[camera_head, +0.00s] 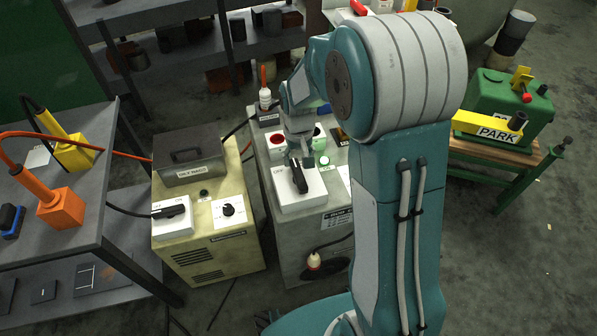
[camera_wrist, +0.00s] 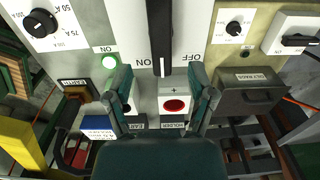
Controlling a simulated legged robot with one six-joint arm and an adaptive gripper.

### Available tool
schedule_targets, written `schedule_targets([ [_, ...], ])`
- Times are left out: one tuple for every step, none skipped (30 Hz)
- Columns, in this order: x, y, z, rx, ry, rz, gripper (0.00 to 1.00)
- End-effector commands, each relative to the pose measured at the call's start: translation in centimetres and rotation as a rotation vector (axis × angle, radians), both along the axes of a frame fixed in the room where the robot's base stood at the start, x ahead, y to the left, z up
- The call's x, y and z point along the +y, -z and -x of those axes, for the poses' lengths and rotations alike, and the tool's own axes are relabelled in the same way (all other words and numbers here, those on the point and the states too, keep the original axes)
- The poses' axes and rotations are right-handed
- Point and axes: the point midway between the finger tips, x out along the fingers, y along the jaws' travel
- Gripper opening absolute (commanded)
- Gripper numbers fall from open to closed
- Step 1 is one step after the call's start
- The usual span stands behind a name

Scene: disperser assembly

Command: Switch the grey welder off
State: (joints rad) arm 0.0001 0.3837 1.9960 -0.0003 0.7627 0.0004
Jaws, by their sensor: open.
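The grey welder (camera_head: 322,228) stands in the middle of the head view, with a white switch box (camera_head: 305,198) and a black switch handle (camera_head: 298,176) on top. In the wrist view the handle (camera_wrist: 160,35) runs between the inverted words ON and OFF. A green lamp (camera_wrist: 110,62) marked ON glows beside it; it also glows in the head view (camera_head: 323,160). My gripper (camera_wrist: 160,72) is open, with one finger on each side of the handle's near end. Contact cannot be told. My arm covers part of the welder in the head view.
A yellowish welder (camera_head: 210,240) with its own switch (camera_head: 172,214) stands close on the left. A red socket (camera_wrist: 175,105) lies below the handle in the wrist view. A grey table (camera_head: 95,205) stands at left, a green machine (camera_head: 505,105) at right.

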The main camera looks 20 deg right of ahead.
Motion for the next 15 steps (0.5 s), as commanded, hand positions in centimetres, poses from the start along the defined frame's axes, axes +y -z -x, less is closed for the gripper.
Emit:
schedule_targets([
  [0.0,1.1,0.1,0.004,0.000,0.000,0.71],
  [0.0,1.6,0.1,0.005,0.000,0.000,0.71],
  [0.0,2.4,0.1,0.004,0.000,0.000,0.71],
  [0.0,2.9,0.1,0.004,0.000,0.000,0.71],
  [0.0,3.4,0.1,0.004,0.000,0.000,0.71],
  [0.0,4.0,0.1,0.003,0.000,0.000,0.71],
  [0.0,4.4,0.1,0.003,0.000,0.000,0.71],
  [0.0,4.8,0.1,0.002,0.000,0.000,0.71],
  [0.0,5.3,0.1,0.002,0.000,0.000,0.71],
  [0.0,5.5,0.1,0.001,0.000,0.000,0.71],
  [0.0,5.8,0.1,0.001,0.000,0.000,0.71],
  [0.0,6.0,0.1,0.001,0.000,0.000,0.71],
  [0.0,6.2,0.1,0.001,0.000,0.000,0.71],
  [0.0,6.2,0.1,0.000,0.000,0.000,0.71],
  [0.0,6.3,0.1,0.000,0.000,0.000,0.71],
])
